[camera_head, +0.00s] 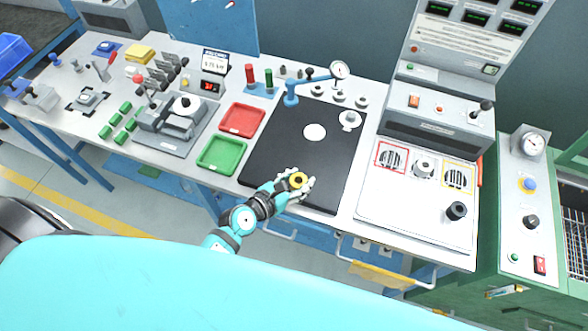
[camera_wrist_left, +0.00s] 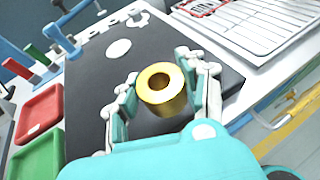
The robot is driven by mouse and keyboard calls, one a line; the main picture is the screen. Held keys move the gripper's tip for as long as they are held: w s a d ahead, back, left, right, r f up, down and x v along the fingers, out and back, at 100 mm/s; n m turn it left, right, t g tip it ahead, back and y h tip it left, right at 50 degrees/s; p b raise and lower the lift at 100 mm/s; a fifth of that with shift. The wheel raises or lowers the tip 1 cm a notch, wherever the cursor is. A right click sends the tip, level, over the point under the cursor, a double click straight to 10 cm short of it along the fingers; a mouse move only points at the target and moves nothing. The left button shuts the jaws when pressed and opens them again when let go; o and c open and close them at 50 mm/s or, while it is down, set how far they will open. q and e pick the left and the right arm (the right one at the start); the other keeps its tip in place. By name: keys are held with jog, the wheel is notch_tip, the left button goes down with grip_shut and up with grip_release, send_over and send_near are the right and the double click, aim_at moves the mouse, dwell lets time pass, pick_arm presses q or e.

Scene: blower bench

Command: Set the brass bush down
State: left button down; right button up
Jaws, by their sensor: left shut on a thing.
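The brass bush (camera_head: 297,180) is a short gold ring with a hole through it. It also shows in the left wrist view (camera_wrist_left: 171,99), between the two fingers. My left gripper (camera_head: 295,184) is shut on the bush over the front part of the black mat (camera_head: 270,155); in the left wrist view its fingers (camera_wrist_left: 160,98) flank the bush. I cannot tell whether the bush touches the mat. A white round spot (camera_head: 314,132) lies on the mat beyond the gripper. My right gripper is not in view.
A red tray (camera_head: 239,107) and a green tray (camera_head: 204,165) lie left of the mat. A dial gauge on a blue stand (camera_head: 291,98) and several small metal parts stand at the mat's back. A grey panel (camera_head: 410,215) is at the right. The mat's middle is clear.

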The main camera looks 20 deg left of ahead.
pick_arm(q)
jog(key=w+a, duration=0.1)
jog(key=w+b, duration=0.1)
jog(key=w, duration=0.1)
jog(key=w+a+b, duration=0.1)
jog(key=w, duration=0.1)
jog(key=shift+w+a+f, duration=0.1)
jog(key=shift+a+f, duration=0.25)
jog(key=shift+f, duration=0.05)
jog(key=shift+w+a, duration=0.1)
jog(key=shift+w, duration=0.25)
jog(key=shift+f+b, duration=0.25)
jog(key=shift+b, duration=0.25)
notch_tip(320, 180, down, 3)
jog(key=b, duration=0.3)
jog(key=shift+b, duration=0.3)
jog(key=shift+r, duration=0.15)
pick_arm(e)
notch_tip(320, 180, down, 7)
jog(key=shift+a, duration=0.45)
pick_arm(q)
jog(key=shift+s, duration=0.1)
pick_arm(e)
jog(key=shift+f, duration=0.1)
